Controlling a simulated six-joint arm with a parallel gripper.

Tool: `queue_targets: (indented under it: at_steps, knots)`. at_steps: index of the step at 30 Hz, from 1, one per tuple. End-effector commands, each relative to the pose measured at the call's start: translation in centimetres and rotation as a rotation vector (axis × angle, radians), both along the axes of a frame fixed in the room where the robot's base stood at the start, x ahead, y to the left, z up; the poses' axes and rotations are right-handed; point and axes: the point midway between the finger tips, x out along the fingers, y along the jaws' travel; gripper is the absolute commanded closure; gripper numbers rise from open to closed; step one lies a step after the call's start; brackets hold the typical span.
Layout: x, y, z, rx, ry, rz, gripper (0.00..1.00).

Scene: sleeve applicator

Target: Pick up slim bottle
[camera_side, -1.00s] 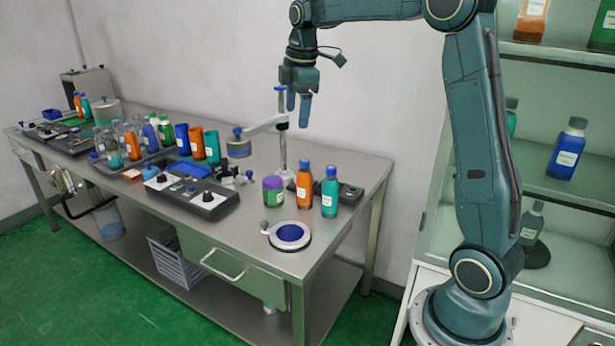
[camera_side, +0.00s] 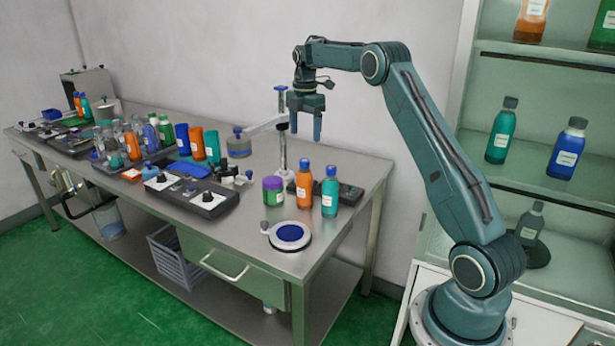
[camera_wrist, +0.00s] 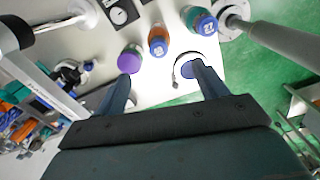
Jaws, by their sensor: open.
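Two slim bottles with blue caps stand upright near the right end of the metal table: an orange one (camera_side: 304,186) and a teal one (camera_side: 330,192). Which one is meant is not clear. My gripper (camera_side: 305,132) is open and empty, pointing down above and behind the bottles, well clear of them. In the wrist view, my gripper's fingers (camera_wrist: 162,76) are spread apart. The orange bottle (camera_wrist: 157,40) and the teal bottle (camera_wrist: 200,22) show beyond the fingertips, as does the purple-lidded jar (camera_wrist: 130,60).
The green jar with a purple lid (camera_side: 273,191) stands left of the orange bottle. A round device with a blue pad (camera_side: 290,235) lies in front. A vertical post (camera_side: 282,130) with a side arm rises close to my gripper. Bottles and control boxes crowd the table's left.

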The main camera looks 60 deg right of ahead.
Motion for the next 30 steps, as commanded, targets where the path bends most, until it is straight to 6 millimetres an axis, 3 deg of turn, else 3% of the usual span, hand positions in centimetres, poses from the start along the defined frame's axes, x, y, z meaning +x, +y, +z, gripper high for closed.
queue_targets:
  at_steps: [8, 21, 30]
  knots:
    - [0.0, 0.0, -1.4, 0.001, 0.002, -0.001, 0.28]
    - [0.0, 0.1, -7.5, 0.001, 0.002, -0.002, 0.28]
    - [0.0, 0.1, -8.6, 0.000, -0.001, -0.002, 0.28]
